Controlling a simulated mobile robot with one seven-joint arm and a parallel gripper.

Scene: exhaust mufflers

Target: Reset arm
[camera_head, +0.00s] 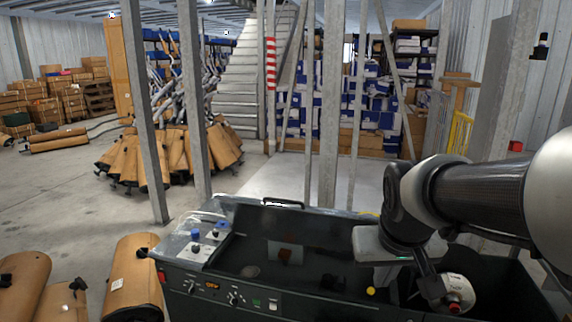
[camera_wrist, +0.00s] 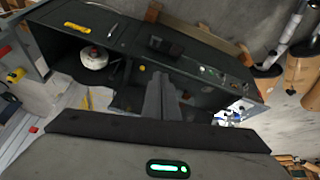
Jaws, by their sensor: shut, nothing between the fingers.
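My arm reaches in from the right in the head view. My gripper (camera_head: 384,284) hangs over a dark machine console (camera_head: 215,300) with its fingers pointing down. In the wrist view, the two grey fingers of my gripper (camera_wrist: 164,84) lie side by side, shut, with nothing between them.
A white round part with a red knob (camera_head: 452,294) sits at the console's right. Metal posts (camera_head: 331,100) rise behind the console. Stacked boxes (camera_head: 60,95) line the back left. Open floor (camera_head: 60,190) lies left.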

